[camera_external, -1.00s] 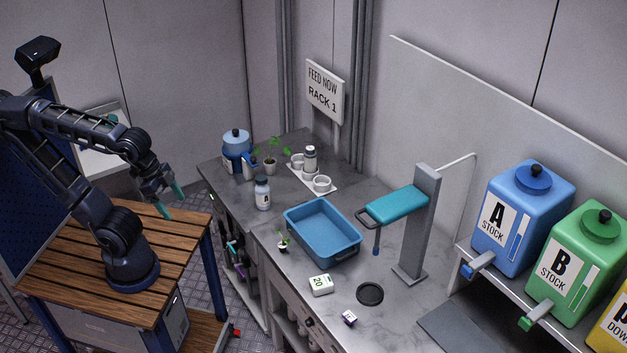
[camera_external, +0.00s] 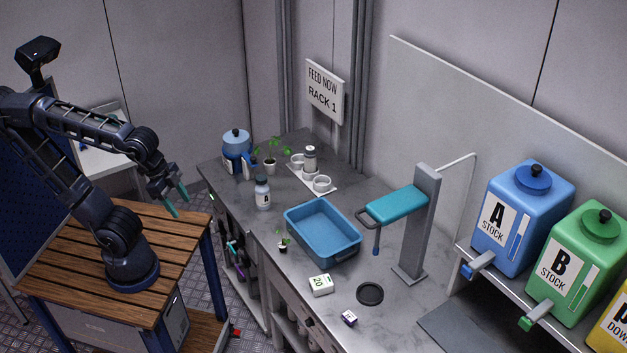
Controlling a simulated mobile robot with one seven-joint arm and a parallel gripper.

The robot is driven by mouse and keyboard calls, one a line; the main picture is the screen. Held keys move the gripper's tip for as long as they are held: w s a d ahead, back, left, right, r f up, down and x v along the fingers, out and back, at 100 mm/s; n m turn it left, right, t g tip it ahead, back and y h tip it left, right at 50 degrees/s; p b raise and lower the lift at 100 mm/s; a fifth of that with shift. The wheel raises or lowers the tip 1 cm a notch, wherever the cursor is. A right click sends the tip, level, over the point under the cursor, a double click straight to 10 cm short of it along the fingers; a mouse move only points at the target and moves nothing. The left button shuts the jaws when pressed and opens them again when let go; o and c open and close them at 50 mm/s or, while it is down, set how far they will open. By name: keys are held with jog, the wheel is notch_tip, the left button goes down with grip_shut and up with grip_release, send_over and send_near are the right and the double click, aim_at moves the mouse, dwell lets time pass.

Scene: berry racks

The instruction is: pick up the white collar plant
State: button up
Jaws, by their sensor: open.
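A small green seedling (camera_external: 284,241) with a tiny pale and dark base stands on the grey bench at the near left side of the blue tray. Its collar is too small to make out for sure. A larger leafy plant in a white pot (camera_external: 270,166) stands farther back beside the blue jug. My gripper (camera_external: 178,199) is open and empty, with teal fingertips pointing down to the right. It hangs over the far right part of the wooden cart top, well to the left of both plants.
The blue tray (camera_external: 351,239) is empty. A white bottle (camera_external: 262,194), a white box marked 20 (camera_external: 320,285), a black disc (camera_external: 370,294) and a teal-topped stand (camera_external: 428,230) are on the bench. A gap separates the wooden cart (camera_external: 60,262) from the bench.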

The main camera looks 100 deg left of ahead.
jog(key=w+a+f+m+g, duration=0.15)
jog(key=w+a+m, duration=0.25)
jog(key=w, duration=0.5)
jog(key=m+g, duration=0.3)
jog(key=m, duration=0.8)
send_over(282, 245)
notch_tip(282, 245, down, 19)
jog(key=shift+a+f, duration=0.45)
jog(key=shift+f, duration=0.1)
jog(key=shift+d+f, duration=0.1)
jog(key=shift+f, duration=4.9)
jog(key=c, duration=1)
